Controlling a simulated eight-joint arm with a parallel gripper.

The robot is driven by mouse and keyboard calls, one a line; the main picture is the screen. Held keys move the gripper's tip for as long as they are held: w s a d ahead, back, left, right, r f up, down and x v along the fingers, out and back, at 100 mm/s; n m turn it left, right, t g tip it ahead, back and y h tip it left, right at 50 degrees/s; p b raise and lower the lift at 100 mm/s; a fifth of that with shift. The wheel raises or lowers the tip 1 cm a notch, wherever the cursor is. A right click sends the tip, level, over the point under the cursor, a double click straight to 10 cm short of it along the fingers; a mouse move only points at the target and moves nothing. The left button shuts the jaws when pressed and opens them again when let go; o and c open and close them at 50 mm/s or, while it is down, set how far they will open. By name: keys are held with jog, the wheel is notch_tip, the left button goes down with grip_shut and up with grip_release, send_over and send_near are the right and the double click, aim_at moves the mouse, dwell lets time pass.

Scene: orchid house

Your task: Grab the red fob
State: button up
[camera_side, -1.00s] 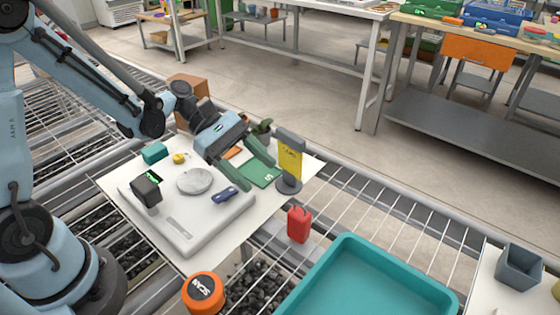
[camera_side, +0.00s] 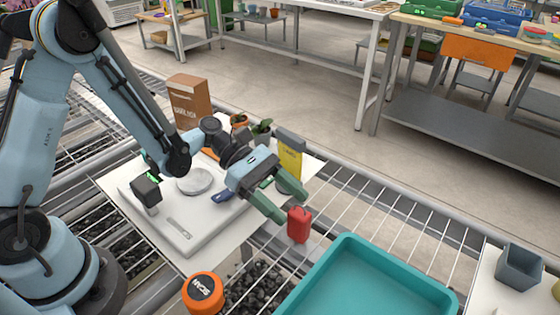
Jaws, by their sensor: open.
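The red fob (camera_side: 299,225) is a small upright red block with a darker top, at the edge of the white board, left of the teal tray. My gripper (camera_side: 294,208) is open, with its two green fingers pointing down and right. The fingertips are just above and to the left of the fob. One tip looks close to the fob's upper left side; I cannot tell whether it touches. Nothing is between the fingers that I can make out.
A yellow card on a grey stand (camera_side: 290,152) is just behind the fingers. A white scale (camera_side: 182,228) with a dark blue item (camera_side: 222,196) lies left. A teal tray (camera_side: 345,241) is right of the fob. An orange SCAN puck (camera_side: 203,292) is in front.

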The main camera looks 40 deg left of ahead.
aim_at(295, 210)
jog(key=shift+x, duration=1.9)
jog(key=c, duration=1.1)
